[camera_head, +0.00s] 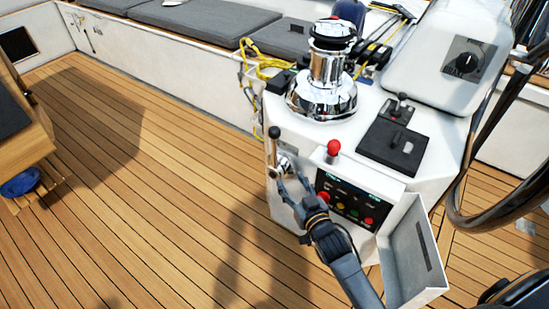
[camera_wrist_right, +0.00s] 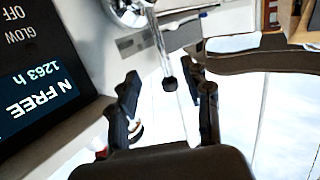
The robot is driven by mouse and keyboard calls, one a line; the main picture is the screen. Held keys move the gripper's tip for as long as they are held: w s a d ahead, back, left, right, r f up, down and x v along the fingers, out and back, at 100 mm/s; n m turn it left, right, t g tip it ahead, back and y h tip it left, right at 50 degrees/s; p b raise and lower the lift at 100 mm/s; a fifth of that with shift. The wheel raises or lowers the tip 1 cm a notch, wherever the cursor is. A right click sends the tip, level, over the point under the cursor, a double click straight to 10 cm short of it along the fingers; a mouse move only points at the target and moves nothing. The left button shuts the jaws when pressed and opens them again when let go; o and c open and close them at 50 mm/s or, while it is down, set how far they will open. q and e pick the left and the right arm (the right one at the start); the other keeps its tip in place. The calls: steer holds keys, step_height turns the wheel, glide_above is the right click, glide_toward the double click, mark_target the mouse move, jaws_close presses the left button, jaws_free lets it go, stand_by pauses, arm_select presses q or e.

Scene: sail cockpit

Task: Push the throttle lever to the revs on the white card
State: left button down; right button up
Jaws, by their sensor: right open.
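The throttle lever (camera_head: 274,150) is a chrome rod with a black knob, standing nearly upright from a round chrome hub on the side of the white console. In the right wrist view the lever (camera_wrist_right: 157,42) comes down from its hub, and its black knob shows between my finger pads. My right gripper (camera_head: 292,184) is open just below and right of the lever; I cannot tell whether it touches. The engine display (camera_wrist_right: 35,95) reads "N FREE" and "1263 h". I cannot pick out a white card with a revs figure. My left gripper is out of view.
The dark engine panel (camera_head: 347,200) with coloured buttons and a red-knobbed lever (camera_head: 333,150) are right of the throttle. A chrome winch (camera_head: 325,75) stands above. An open white flap (camera_head: 415,255) is beside my right arm. The teak deck (camera_head: 150,190) at left is clear.

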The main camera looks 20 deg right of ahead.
steer(key=t+b, duration=0.1)
steer(key=t, duration=0.1)
glide_toward(275, 140)
steer(key=s, duration=0.3)
steer(key=w, duration=0.5)
steer(key=w+b, duration=0.1)
steer(key=w, duration=0.3)
steer(key=w+b, duration=0.1)
steer(key=w, duration=0.3)
steer(key=shift+a+r, duration=0.1)
steer(key=shift+a, duration=0.2)
steer(key=shift+w, duration=0.5)
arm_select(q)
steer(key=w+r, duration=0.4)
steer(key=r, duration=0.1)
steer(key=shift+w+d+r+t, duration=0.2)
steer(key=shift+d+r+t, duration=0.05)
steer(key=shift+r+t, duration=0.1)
arm_select(e)
jaws_close()
